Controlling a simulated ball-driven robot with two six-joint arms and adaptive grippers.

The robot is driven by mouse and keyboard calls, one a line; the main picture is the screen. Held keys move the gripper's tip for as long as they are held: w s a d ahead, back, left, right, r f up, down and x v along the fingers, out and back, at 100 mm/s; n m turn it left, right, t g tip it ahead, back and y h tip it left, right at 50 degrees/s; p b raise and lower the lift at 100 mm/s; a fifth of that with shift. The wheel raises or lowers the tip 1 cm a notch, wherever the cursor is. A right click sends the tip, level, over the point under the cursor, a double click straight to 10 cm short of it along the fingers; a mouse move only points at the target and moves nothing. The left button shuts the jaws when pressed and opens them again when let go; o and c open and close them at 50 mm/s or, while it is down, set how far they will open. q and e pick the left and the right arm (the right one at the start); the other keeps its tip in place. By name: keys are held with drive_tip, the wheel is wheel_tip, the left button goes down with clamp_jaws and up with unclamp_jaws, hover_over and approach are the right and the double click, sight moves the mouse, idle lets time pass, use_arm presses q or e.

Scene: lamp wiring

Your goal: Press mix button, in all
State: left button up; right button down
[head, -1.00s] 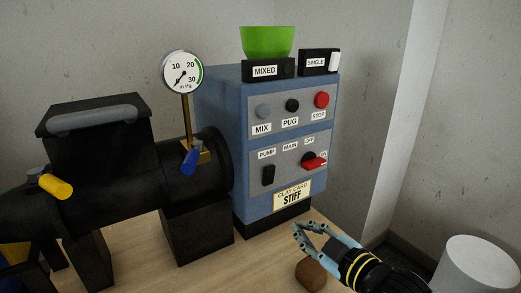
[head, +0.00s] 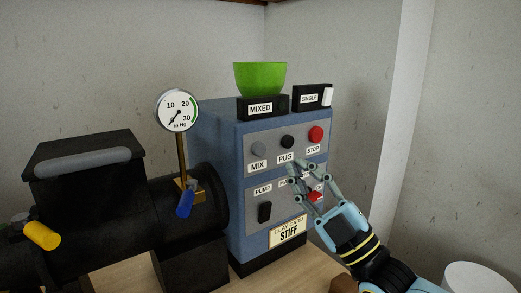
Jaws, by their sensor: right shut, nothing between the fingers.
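The grey mix button (head: 258,149) is on the upper panel of the blue control box (head: 217,150), above its MIX label. To its right are the black pug button (head: 288,142) and the red stop button (head: 316,134). My right gripper (head: 300,170) is shut and empty, in front of the panel just below the pug button and its label. It hides much of the main switch area, with part of the red switch handle (head: 315,196) showing behind it. I cannot tell whether it touches the panel. My left gripper is not in view.
A black machine with a hopper (head: 85,165), a yellow lever (head: 41,235), a blue lever (head: 185,204) and a gauge (head: 176,110) stands left of the box. A green bowl (head: 260,79) sits on top, on the MIXED block. Below it is a clay card (head: 288,231).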

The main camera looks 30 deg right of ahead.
sight(259, 149)
drive_tip(key=shift+w, duration=0.15)
drive_tip(key=shift+w+a+b, duration=0.2)
drive_tip(key=shift+w+b, duration=0.9)
drive_tip(key=shift+w, duration=1.05)
drive_tip(key=shift+w+a+b, duration=0.15)
drive_tip(key=shift+w+b, duration=0.9)
drive_tip(key=shift+w, duration=1.05)
drive_tip(key=shift+w, duration=0.15)
drive_tip(key=shift+w, duration=0.3)
drive_tip(key=shift+w+b, duration=0.45)
drive_tip(key=shift+w, duration=0.2)
drive_tip(key=shift+s, duration=0.15)
drive_tip(key=shift+s+p, duration=0.55)
drive_tip(key=shift+s, duration=0.3)
